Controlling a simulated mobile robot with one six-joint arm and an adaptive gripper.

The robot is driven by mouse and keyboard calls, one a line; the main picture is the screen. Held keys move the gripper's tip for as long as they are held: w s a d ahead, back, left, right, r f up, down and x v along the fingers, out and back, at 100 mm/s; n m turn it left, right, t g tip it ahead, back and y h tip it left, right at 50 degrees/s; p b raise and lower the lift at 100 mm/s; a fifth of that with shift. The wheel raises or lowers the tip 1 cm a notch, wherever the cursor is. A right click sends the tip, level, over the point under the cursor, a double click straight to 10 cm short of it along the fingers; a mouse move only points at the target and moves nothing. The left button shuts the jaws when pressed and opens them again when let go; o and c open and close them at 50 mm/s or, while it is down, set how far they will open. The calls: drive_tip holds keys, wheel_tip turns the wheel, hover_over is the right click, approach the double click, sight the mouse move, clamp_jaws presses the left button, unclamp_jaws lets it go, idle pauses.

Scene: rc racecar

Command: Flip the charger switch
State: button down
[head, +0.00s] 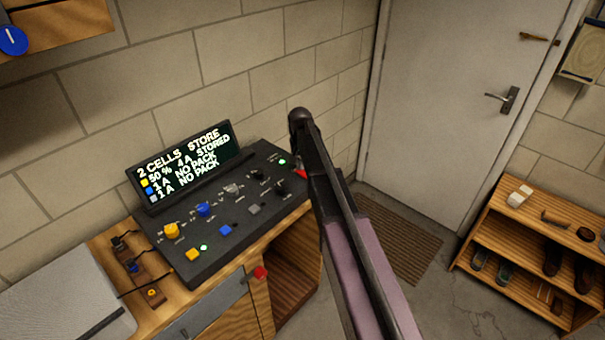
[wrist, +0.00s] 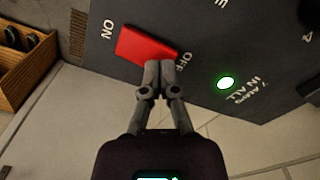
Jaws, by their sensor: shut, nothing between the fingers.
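The charger (head: 215,215) is a dark sloped panel on a wooden bench. Its red switch (wrist: 143,42) lies between the words ON, at its left, and OFF, at its right, in the wrist view. A small red part of the switch (head: 301,174) shows beside my arm in the head view. My gripper (wrist: 160,65) is shut and empty. Its fingertips are at the OFF end of the switch and overlap its lower edge in the picture. I cannot tell whether they touch it, or which end is pressed in. My arm hides the fingers in the head view.
A green light (wrist: 226,83) glows beside the switch. The charger's lit display (head: 185,163) reads "2 CELLS STORE". Several coloured knobs and buttons sit left of my arm. A door (head: 455,90) and a wooden shoe shelf (head: 520,255) stand to the right.

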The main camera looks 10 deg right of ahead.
drive_tip(key=shift+f+b, duration=0.4)
drive_tip(key=shift+f, duration=0.1)
idle(0.3)
drive_tip(key=shift+r, duration=0.1)
drive_tip(key=shift+r+p, duration=3.5)
drive_tip(key=shift+p, duration=0.05)
drive_tip(key=s+n, duration=0.4)
drive_tip(key=s, duration=2.5)
drive_tip(key=shift+f+n, duration=0.25)
drive_tip(key=shift+n, duration=0.15)
